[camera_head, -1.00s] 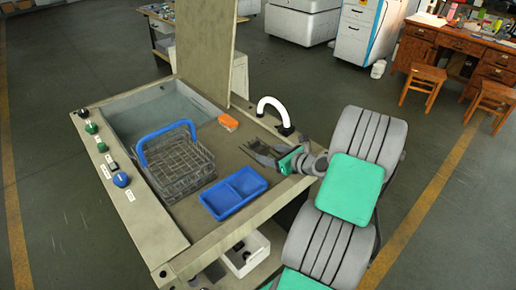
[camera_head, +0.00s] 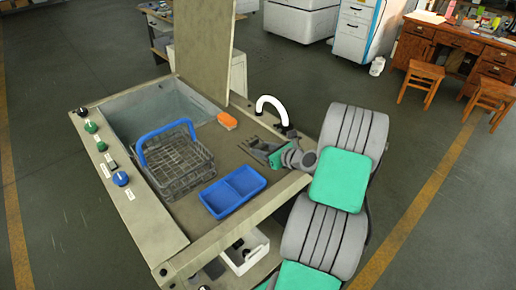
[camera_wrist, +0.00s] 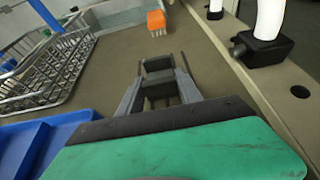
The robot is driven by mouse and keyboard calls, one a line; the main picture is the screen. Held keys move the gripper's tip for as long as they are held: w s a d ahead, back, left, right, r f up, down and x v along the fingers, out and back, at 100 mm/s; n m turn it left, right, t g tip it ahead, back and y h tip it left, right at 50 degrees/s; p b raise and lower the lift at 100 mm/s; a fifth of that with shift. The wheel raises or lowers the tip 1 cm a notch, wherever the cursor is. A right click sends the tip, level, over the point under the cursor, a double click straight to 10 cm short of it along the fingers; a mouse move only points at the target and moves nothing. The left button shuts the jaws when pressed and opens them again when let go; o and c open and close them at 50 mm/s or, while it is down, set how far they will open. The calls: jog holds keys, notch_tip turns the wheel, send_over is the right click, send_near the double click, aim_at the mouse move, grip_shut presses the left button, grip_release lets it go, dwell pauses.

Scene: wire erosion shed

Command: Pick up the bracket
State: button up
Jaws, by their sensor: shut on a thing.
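The bracket (camera_wrist: 158,78) is a small dark grey angular piece with a raised block, seen in the wrist view between my two fingers. My gripper (camera_wrist: 157,82) is shut on it. In the head view my gripper (camera_head: 258,147) is above the right side of the machine's worktop, to the right of the blue tray and in front of the white curved pipe. The bracket is hard to tell from the grey fingers there. How far it is from the worktop is unclear.
A blue two-compartment tray (camera_head: 219,204) and a wire basket with blue handle (camera_head: 185,178) stand left of my gripper. An orange brush (camera_head: 228,121) lies beyond. A white curved pipe (camera_head: 273,99) rises near the right edge. The worktop (camera_head: 218,150) between them is bare.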

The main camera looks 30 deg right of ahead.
grip_shut()
jog(key=shift+r, duration=0.1)
dwell(0.3)
